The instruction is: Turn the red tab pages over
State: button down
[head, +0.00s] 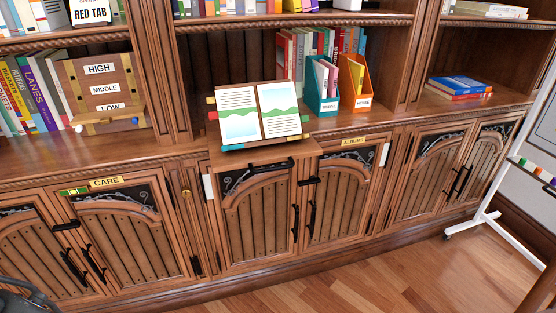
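An open book (261,112) rests tilted on a wooden stand on the cabinet ledge. Both visible pages show text and a green and blue picture. A sign reading RED TAB (91,11) stands on the upper left shelf. My gripper is not clearly in view.
A pull-out board (266,151) juts forward below the book. Teal (322,90) and orange (355,84) file boxes stand right of it. A HIGH/MIDDLE/LOW board (101,88) is at left. A white wheeled frame (497,190) stands at right. Floor (390,280) in front is clear.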

aim_at(237, 114)
jog(key=i+j, duration=0.15)
jog(key=j, duration=0.2)
jog(key=i+j+z, duration=0.15)
jog(key=j, duration=0.25)
jog(key=i+j, duration=0.15)
jog(key=j, duration=0.2)
jog(key=i, duration=0.4)
jog(key=z, duration=0.05)
